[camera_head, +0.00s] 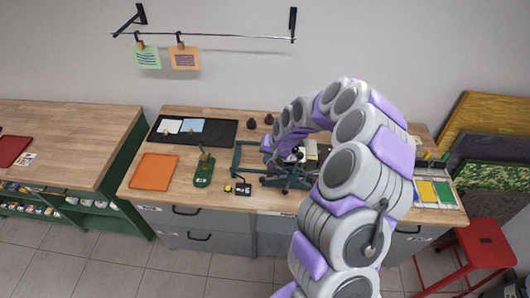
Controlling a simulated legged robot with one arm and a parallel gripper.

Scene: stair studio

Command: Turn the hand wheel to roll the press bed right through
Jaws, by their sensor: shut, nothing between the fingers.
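The small press (287,178), with a dark blue-green frame, stands near the front edge of the wooden bench, right of the middle. A flat blue-green frame (240,160) reaches out to its left; I cannot tell whether that is the bed or its rails. Spoke-like dark parts at the press's front may be the hand wheel, but they are too small to be sure. My arm arches over from the right and ends at the press. My gripper (297,154) is shut and empty, close above the press. Whether it touches the wheel cannot be told. My arm hides the press's right side.
On the bench (214,122) lie an orange sheet (154,171), a green stand (204,170), a small yellow-black device (241,189) and a black mat (220,132). Coloured trays (434,193) lie at the right. A red stool (483,243) stands at the lower right.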

